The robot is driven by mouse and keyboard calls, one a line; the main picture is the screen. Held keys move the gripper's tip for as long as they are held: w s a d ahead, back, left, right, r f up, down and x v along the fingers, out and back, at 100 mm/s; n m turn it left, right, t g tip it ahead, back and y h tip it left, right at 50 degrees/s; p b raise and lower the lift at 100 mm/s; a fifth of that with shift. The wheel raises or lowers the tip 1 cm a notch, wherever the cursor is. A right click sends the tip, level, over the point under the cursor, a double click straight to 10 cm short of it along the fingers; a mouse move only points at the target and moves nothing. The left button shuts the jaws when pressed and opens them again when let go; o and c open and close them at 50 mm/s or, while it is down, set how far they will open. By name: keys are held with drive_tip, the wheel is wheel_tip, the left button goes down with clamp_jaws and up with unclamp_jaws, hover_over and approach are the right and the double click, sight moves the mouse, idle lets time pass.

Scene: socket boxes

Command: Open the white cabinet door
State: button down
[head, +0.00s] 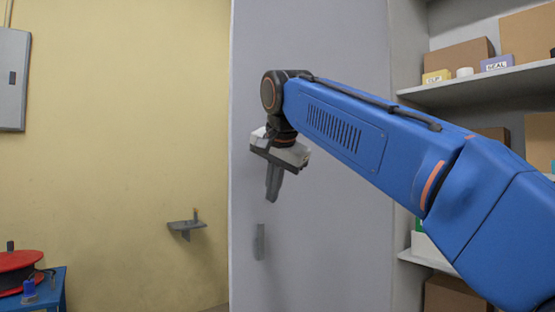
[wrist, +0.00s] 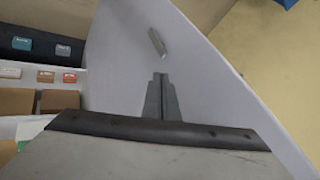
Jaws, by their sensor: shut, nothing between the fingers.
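The white cabinet door (head: 325,225) is a tall, plain panel in the middle of the head view, shaded grey. A small grey upright handle (head: 259,241) is on it near its left edge. My gripper (head: 272,198) points down in front of the door, above the handle. Its fingers are together and empty. In the wrist view the handle (wrist: 157,42) shows just beyond my fingertips (wrist: 161,76), apart from them in the picture, on the white door (wrist: 115,60).
Shelves (head: 480,83) with boxes and small labelled items stand to the right. A small wall bracket (head: 187,225) is on the yellow wall at left. A grey electrical box (head: 12,80) hangs far left, above a red reel (head: 18,268) on a blue stand.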

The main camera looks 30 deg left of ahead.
drive_tip(key=v, duration=1)
drive_tip(key=shift+s+d+r, duration=0.15)
drive_tip(key=shift+s+r, duration=0.05)
drive_tip(key=shift+r, duration=0.1)
